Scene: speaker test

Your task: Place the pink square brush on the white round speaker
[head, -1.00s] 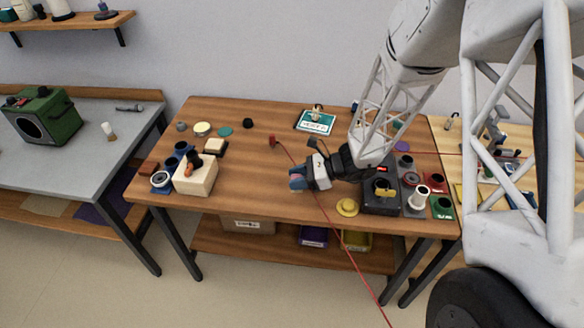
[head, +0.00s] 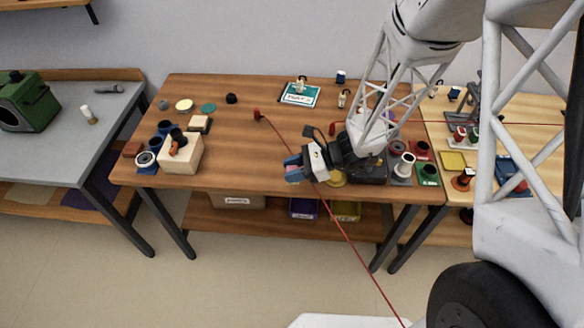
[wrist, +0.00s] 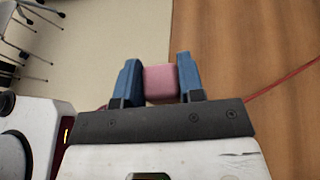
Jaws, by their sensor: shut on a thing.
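My gripper (head: 291,170) is over the front middle of the wooden table. Its blue fingers (wrist: 157,80) are shut on the pink square brush (wrist: 160,83), which shows as a pink block between them. A white ring-shaped round piece with a dark centre (head: 146,159) stands at the table's left front, on a blue base. A white round upright piece (head: 404,164) stands at the right on a grey base. I cannot tell for sure which is the white round speaker. The brush's underside is hidden.
A cream block with a dark and orange top (head: 181,157) stands at the left, near blue cups. A yellow disc (head: 337,179) is partly behind my gripper. A red cord (head: 345,235) runs across the table and over its front edge. The table's left middle is mostly clear.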

